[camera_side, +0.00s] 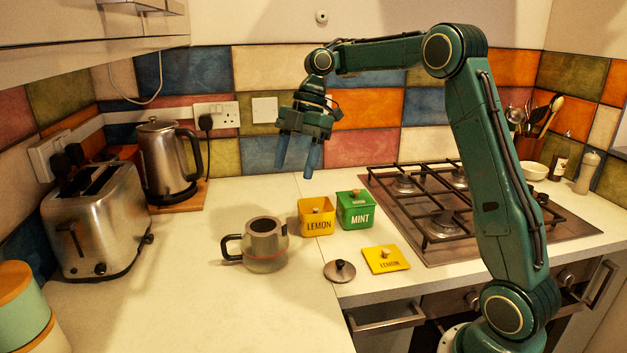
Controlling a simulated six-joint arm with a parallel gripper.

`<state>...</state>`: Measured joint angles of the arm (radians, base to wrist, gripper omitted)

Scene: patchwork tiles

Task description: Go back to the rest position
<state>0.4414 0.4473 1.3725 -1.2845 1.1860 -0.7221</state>
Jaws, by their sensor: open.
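My gripper (298,154) hangs in the air above the back of the counter, in front of the tiled wall. Its two blue fingers point down, stand apart and hold nothing. Below it are a yellow box marked LEMON (317,221), which looks open at the top, and a green box marked MINT (355,213) with its lid on. A yellow lid marked LEMON (386,260) lies flat on the counter in front of them. A round dark lid (340,271) with a knob lies beside the yellow lid.
A gas hob (440,205) with black grates is at the right, beside my arm. A toaster (95,225) and a kettle (165,160) stand at the left. A utensil pot (527,146) is at the back right.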

